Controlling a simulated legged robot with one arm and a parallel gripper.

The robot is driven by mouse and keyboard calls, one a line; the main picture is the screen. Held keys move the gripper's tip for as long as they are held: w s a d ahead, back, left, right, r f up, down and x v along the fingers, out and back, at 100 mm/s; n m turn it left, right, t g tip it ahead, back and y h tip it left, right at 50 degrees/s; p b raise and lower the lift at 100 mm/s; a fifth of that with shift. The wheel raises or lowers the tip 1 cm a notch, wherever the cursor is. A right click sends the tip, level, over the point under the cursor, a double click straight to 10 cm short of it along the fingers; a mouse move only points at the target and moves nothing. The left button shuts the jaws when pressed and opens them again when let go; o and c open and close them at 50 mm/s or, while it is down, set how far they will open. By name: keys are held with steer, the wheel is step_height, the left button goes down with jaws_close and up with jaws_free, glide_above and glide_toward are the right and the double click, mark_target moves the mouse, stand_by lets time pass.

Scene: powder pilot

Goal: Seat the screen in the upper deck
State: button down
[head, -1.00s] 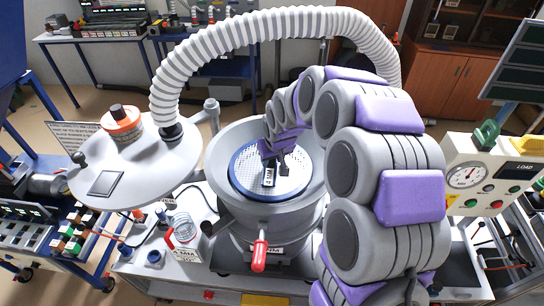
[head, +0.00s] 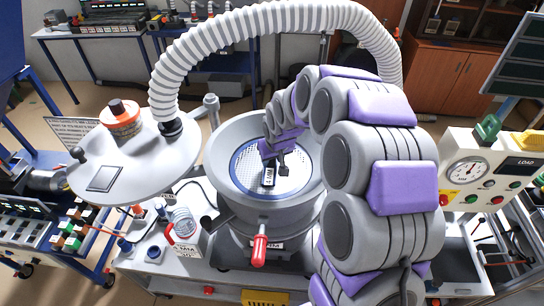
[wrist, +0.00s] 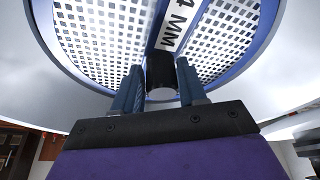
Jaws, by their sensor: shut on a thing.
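The screen (head: 246,183) is a round perforated white plate with a blue rim. It lies inside the grey bowl of the upper deck (head: 222,152); I cannot tell whether its rim rests fully on a seat. My gripper (head: 274,168) reaches down into the bowl and is shut on the screen's dark central handle. In the wrist view the fingers of my gripper (wrist: 160,88) close on the dark handle below a white "4 MM" label, and the perforated screen (wrist: 100,40) fills the top. My arm hides the bowl's right side.
The round grey lid (head: 130,165) is swung out to the left, with a ribbed hose (head: 240,35) arching over the bowl. A red-handled clamp (head: 259,248) is at the bowl's front. A gauge panel (head: 482,175) stands at right.

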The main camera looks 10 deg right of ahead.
steer(key=c, duration=0.5)
jaws_free()
steer(key=shift+c, duration=0.2)
steer(key=p+v, duration=0.1)
steer(key=v, duration=1.6)
steer(key=shift+p, duration=0.35)
steer(key=shift+r, duration=0.1)
steer(key=s+f+m+g+b, duration=0.1)
steer(key=s+f+g, duration=0.2)
steer(key=s, duration=1.4)
steer(key=s+f+g+b, duration=0.2)
steer(key=s+f, duration=0.2)
steer(key=s, duration=1.3)
steer(key=shift+s+a+f+m+g+b, duration=0.2)
steer(key=shift+s+a+m+g+b, duration=0.1)
steer(key=shift+s+a+m+g, duration=0.1)
